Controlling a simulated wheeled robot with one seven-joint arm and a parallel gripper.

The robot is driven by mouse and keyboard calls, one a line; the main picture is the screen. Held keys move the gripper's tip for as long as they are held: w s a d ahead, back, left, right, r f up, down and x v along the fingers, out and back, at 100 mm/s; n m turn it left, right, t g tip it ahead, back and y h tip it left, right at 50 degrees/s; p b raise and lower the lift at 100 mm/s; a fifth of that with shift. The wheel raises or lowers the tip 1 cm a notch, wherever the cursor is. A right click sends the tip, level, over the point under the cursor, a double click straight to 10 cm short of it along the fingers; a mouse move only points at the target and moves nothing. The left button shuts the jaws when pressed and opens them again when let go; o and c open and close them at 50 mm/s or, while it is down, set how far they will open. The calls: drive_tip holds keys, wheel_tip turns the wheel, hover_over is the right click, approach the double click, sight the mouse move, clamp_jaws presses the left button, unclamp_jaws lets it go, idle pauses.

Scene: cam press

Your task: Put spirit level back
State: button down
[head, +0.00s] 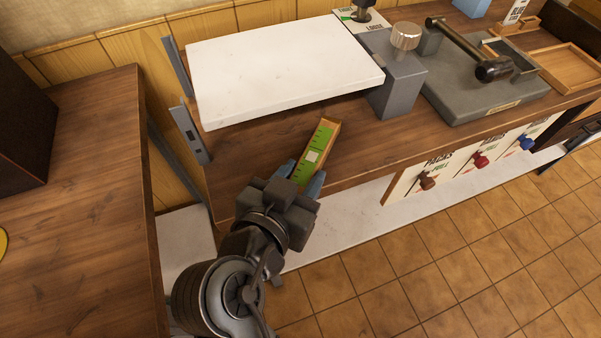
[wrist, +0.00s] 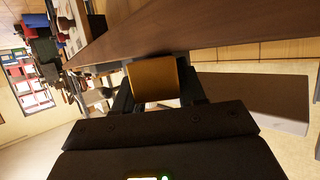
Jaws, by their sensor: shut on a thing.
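The spirit level (head: 323,142) is a short wooden bar with a green scale face and a pale square in its middle. My gripper (head: 301,181) is shut on the near part of it, with blue-grey fingers on either side. The level points away from me, over or on the front part of the wooden bench; I cannot tell whether it touches. In the wrist view, the wooden end of the level (wrist: 155,79) shows between the dark fingers of my gripper (wrist: 160,88).
A white slab (head: 285,70) stands raised above the wooden bench (head: 236,158), beside a grey block with a knurled knob (head: 406,36). A grey press base (head: 480,90) with a lever is at right. A wooden tray (head: 568,66) lies beyond it. Coloured pull knobs (head: 428,180) line the front.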

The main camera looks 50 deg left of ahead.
drive_tip(key=shift+f, duration=0.1)
drive_tip(key=c, duration=0.6)
unclamp_jaws()
drive_tip(key=shift+c, duration=0.2)
drive_tip(key=b+v, duration=0.1)
drive_tip(key=v, duration=1.1)
drive_tip(key=shift+r, duration=0.25)
